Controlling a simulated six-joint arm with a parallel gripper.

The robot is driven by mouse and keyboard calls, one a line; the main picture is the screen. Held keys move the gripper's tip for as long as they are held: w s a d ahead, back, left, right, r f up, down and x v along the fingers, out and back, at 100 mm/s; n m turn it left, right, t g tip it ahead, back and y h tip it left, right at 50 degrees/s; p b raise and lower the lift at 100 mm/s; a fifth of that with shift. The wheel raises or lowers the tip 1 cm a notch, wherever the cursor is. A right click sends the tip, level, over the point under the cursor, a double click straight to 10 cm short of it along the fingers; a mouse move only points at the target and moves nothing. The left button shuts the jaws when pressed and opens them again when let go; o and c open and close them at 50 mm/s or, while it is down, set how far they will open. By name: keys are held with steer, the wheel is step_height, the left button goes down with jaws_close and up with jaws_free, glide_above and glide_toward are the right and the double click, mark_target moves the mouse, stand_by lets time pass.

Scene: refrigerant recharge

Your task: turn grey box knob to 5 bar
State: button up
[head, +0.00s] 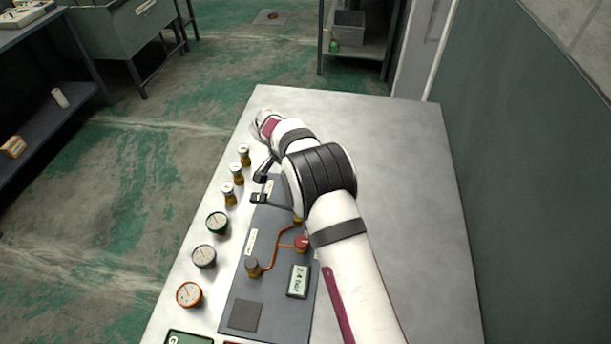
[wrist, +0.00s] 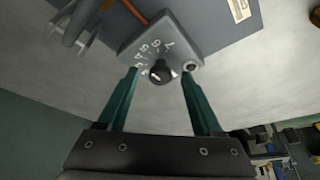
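In the wrist view the grey box (wrist: 133,45) is a small block with pale numbers on its face and a round black knob (wrist: 160,72) with a light mark.
The panel carries orange piping (head: 284,242), a red knob (head: 302,243) and a small display (head: 299,281). Several gauges, including a green-rimmed one (head: 217,223), and brass-coloured fittings (head: 236,174) stand along the left of the metal table (head: 410,190). Its right side is clear.

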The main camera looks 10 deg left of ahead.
steer(key=v, duration=1.6)
steer(key=shift+w+d+f, duration=0.1)
